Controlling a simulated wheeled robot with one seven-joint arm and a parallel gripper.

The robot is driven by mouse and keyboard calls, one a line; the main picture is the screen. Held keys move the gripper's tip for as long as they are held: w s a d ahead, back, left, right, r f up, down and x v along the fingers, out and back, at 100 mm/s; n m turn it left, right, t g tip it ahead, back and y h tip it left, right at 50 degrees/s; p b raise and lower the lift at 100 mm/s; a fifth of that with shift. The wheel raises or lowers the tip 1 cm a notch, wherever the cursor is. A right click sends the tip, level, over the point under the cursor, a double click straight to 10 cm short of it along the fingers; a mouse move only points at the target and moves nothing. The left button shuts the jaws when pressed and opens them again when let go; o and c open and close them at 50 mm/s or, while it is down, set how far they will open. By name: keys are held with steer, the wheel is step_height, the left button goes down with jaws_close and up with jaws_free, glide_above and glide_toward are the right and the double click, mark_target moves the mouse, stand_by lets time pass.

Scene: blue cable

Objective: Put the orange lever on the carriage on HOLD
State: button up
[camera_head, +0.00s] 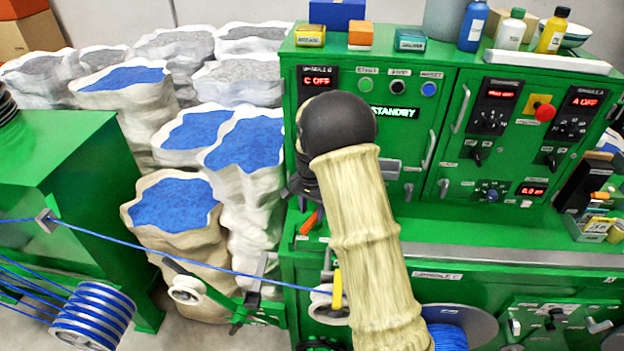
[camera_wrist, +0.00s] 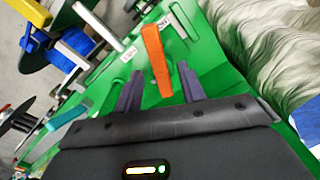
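The orange lever (camera_wrist: 157,62) stands out from the green carriage (camera_wrist: 222,85) in the wrist view. My gripper (camera_wrist: 160,69) is open, with one dark finger on each side of the lever. A gap shows between the lever and each finger; I see no clear contact. Two small white labels sit by the lever's far end, too blurred to read surely. In the head view the lever (camera_head: 309,222) shows as a small orange piece left of my arm, and my gripper is mostly hidden by the arm.
A blue cable (camera_head: 180,258) runs over white pulleys (camera_head: 187,289) from a spool (camera_head: 93,315) at the left. A yellow lever (camera_head: 337,288) is just below the orange one. Green control cabinets (camera_head: 440,130) stand behind. Sacks of blue granules (camera_head: 172,205) stand to the left.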

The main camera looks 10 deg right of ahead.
mark_target(314, 220)
step_height(314, 220, up, 15)
steer(key=b, duration=0.2)
steer(key=shift+b, duration=0.35)
steer(key=s+f+n+t, duration=0.1)
steer(key=s+f+n, duration=0.2)
steer(key=s, duration=0.5)
steer(key=s+d+f+n, duration=0.1)
steer(key=s+f+n, duration=0.2)
steer(key=s, duration=0.4)
steer(key=s+f+n+t, duration=0.1)
steer(key=s+f+n, duration=0.2)
steer(key=s, duration=0.5)
steer(key=shift+s+d+f+t, duration=0.2)
steer(key=shift+s+f+t, duration=0.05)
steer(key=shift+s+t, duration=0.1)
stand_by(0.9)
